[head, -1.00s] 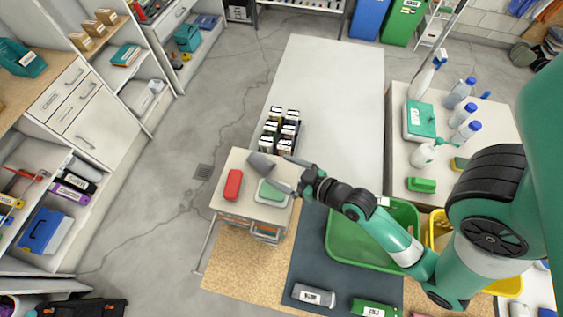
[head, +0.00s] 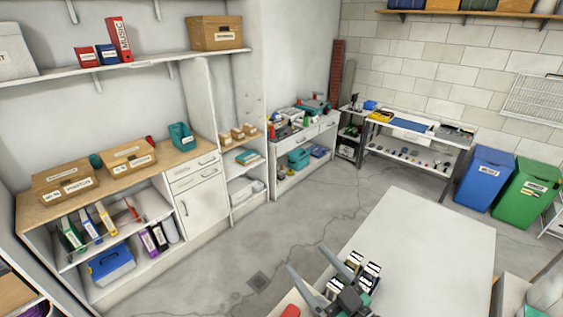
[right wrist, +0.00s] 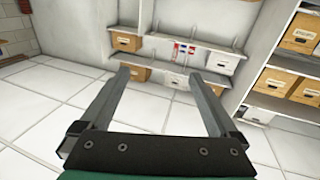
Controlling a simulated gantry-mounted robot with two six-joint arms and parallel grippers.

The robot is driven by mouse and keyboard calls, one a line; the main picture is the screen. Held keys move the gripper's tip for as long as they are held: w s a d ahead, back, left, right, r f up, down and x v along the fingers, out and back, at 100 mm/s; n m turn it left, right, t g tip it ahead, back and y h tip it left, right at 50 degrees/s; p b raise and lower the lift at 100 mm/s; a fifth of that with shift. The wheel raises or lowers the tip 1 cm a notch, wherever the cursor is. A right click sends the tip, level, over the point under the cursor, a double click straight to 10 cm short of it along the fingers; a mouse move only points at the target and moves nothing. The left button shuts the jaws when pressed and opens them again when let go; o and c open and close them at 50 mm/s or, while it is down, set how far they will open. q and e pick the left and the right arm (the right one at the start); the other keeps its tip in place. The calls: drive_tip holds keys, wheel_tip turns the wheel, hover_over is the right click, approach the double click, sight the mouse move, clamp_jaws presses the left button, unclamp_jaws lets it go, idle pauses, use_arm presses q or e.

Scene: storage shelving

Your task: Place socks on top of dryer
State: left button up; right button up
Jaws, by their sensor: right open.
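I cannot pick out any socks or a dryer in the current views. My right gripper (head: 304,257) shows at the bottom of the head view, with its two grey fingers spread and nothing between them. It appears in front of the small dark and white packs (head: 365,277) by the long white table, partly hiding them; the gap between them is unclear. In the right wrist view the same gripper (right wrist: 160,76) is wide open and empty, facing a tiled floor and shelving. My left gripper is not in view.
A long white table (head: 430,245) stands at lower right. A small table's red item (head: 290,311) is cut off below. Shelving with a wooden top (head: 60,208) lines the left wall. Blue (head: 485,180) and green (head: 524,196) bins stand at right. The middle floor is open.

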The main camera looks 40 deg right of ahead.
drive_tip(key=w+a+r+n+t+y, duration=0.1)
drive_tip(key=w+a+r+t, duration=0.15)
drive_tip(key=r, duration=0.75)
drive_tip(key=w+a+r+n+t+y, duration=0.1)
drive_tip(key=a+r+t, duration=0.15)
drive_tip(key=r, duration=0.65)
drive_tip(key=s+a+r+t+y, duration=0.1)
drive_tip(key=s+a+r+t, duration=0.1)
drive_tip(key=r, duration=0.8)
drive_tip(key=s+a+r+t+y, duration=0.2)
drive_tip(key=s+a+r, duration=0.1)
drive_tip(key=r, duration=0.7)
drive_tip(key=shift+s+a, duration=0.2)
drive_tip(key=shift+a, duration=0.5)
drive_tip(key=shift+o, duration=0.3)
drive_tip(key=shift+s+r, duration=0.1)
drive_tip(key=shift+r, duration=0.1)
